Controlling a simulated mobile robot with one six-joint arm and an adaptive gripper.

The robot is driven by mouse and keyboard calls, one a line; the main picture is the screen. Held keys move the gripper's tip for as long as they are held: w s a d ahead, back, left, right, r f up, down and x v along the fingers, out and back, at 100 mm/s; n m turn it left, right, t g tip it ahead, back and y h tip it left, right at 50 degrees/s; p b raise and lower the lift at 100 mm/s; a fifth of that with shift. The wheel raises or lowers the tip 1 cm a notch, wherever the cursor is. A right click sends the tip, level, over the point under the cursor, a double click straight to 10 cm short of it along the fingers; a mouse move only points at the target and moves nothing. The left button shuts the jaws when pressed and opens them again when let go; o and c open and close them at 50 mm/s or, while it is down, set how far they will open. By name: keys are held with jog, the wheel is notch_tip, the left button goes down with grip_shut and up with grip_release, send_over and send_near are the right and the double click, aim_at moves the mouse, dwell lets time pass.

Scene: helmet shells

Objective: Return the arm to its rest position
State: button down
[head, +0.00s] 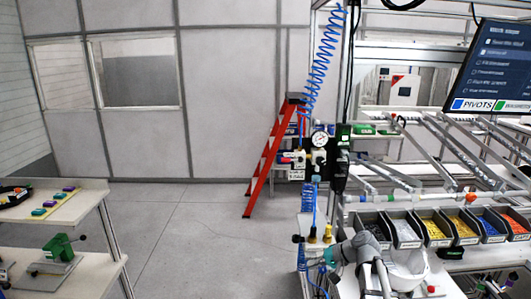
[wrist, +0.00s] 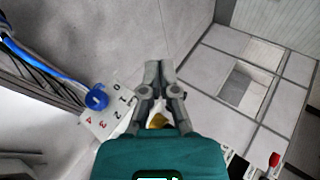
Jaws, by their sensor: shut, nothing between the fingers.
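My gripper (wrist: 158,68) is in the middle of the wrist view, with its two grey fingertips together and nothing between them. Its teal body fills the bottom of that view. In the head view my grey arm (head: 366,252) is folded low at the bottom centre-right, beside the workbench. The teal part of my gripper shows small there, and its fingertips are hard to make out. A white helmet shell (head: 408,272) lies on the bench just right of my arm, partly hidden by it.
Several parts bins (head: 437,230) line the bench at right. A blue coiled hose (head: 323,60) hangs above a pressure gauge (head: 319,140) near the arm. A red ladder (head: 270,155) stands by the wall. A shelf cart (head: 70,215) is at left. The floor between is clear.

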jog(key=s+f+n+g+h+b, duration=0.3)
jog(key=s+f+h+b, duration=0.5)
jog(key=s+f, duration=0.7)
jog(key=shift+d+f+g+h, duration=0.4)
jog(key=shift+d+f+h, duration=0.1)
jog(key=shift+h, duration=0.4)
jog(key=shift+w+a, duration=0.1)
